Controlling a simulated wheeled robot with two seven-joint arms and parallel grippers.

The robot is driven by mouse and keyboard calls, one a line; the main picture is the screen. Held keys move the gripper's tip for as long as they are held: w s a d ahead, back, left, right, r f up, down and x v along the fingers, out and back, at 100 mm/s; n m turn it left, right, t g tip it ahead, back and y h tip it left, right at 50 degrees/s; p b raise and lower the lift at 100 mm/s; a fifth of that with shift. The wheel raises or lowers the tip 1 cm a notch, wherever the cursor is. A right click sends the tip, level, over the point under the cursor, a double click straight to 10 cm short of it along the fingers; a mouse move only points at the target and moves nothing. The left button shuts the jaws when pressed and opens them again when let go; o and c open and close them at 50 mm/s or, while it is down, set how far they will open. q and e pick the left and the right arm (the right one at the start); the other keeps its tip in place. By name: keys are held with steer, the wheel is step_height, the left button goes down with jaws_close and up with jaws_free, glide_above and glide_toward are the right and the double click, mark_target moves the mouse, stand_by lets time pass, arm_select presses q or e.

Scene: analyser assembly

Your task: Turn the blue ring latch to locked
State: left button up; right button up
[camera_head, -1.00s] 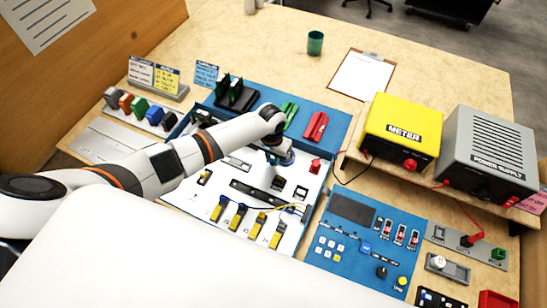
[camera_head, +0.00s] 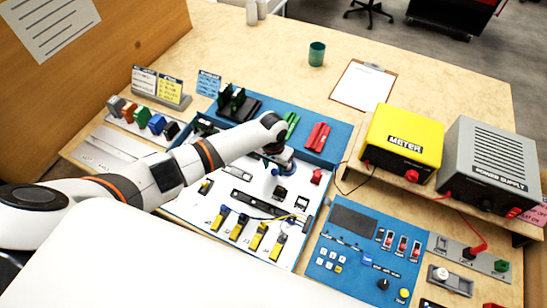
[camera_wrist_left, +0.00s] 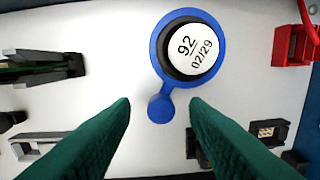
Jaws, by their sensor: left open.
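The blue ring latch (camera_wrist_left: 162,52) shows in the left wrist view as a blue ring around a dark round part with a white label (camera_wrist_left: 194,48) reading "92 02/29". Its blue lever, with a round end (camera_wrist_left: 160,107), points toward the bottom of the picture. My left gripper (camera_wrist_left: 160,103) is open, its green fingers on either side of the lever end, with gaps to both. In the head view my left gripper (camera_head: 280,164) is over the white panel and hides most of the latch. My right gripper is not in view.
A red part (camera_wrist_left: 292,45) stands right of the latch and a dark green part (camera_wrist_left: 42,68) left of it. In the head view, the yellow meter (camera_head: 402,138) and grey power supply (camera_head: 490,160) stand right of the panel. A thin cable (camera_head: 250,213) crosses the panel's lower part.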

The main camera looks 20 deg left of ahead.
arm_select(q)
step_height(320, 180, up, 11)
steer(key=b, duration=0.1)
steer(key=shift+a, duration=0.2)
stand_by(0.5)
